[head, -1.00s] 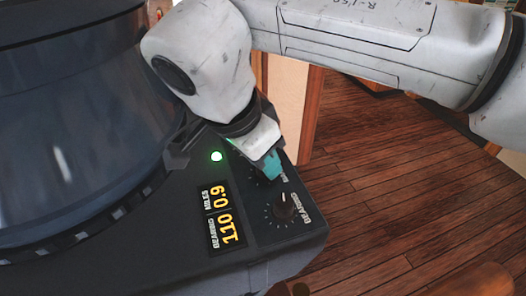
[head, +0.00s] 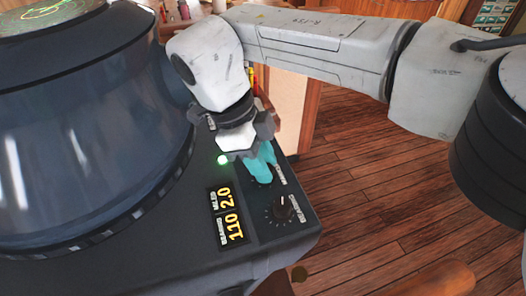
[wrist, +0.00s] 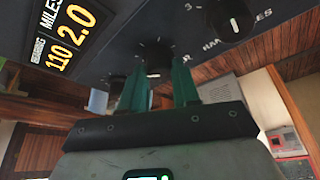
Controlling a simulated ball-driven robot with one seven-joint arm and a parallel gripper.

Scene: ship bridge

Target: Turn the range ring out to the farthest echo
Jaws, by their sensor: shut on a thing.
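The fingers hide most of that knob in the head view. In the wrist view, a black knob (wrist: 157,56) shows between the fingers (wrist: 158,85). The amber display (head: 226,214) reads miles 2.0 and bearing 110, and the wrist view shows the same readings. The round radar screen (head: 62,14) glows green at the top left. It is cut off by the frame edge, and its ring and echoes are too unclear to tell apart.
A green lamp (head: 222,160) is lit beside my gripper. The large dark radar housing (head: 80,130) rises on the left. Open wooden floor (head: 370,190) lies on the right.

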